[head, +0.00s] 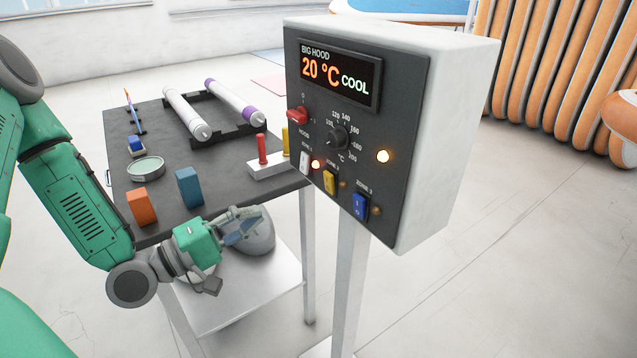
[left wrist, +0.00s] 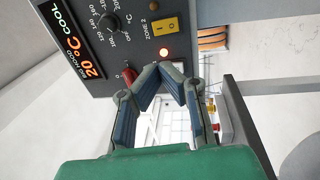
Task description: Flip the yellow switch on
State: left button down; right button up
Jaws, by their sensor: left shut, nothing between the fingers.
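The yellow switch (head: 330,182) is on the dark front panel of the control box, between a white switch (head: 304,162) and a blue switch (head: 360,206). The small lamp beside the yellow switch looks dim. In the left wrist view the yellow switch (left wrist: 164,25) lies above my fingertips, apart from them. My left gripper (head: 246,222) is below and left of the panel in the head view. Its fingers meet at the tips in the left wrist view (left wrist: 160,70), with nothing held. The fingertips partly hide the white switch there. My right gripper is not in view.
The control box (head: 450,130) stands on a pale post (head: 343,290). A red knob (head: 298,116) and black dial (head: 338,137) protrude from its panel. A dark table (head: 180,215) with rollers and blocks is behind my left arm. A grey rounded object (head: 262,238) is behind the gripper.

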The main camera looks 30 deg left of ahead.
aim_at(327, 179)
pick_arm(q)
jog(key=b+x, duration=0.1)
jog(key=x, duration=1.3)
jog(key=shift+d, duration=0.2)
jog(key=shift+w+d+r+g+p, duration=0.2)
jog(key=shift+r+g+p, duration=0.25)
jog(key=shift+p, duration=0.4)
jog(key=shift+f+b, duration=0.3)
jog(key=shift+b, duration=0.05)
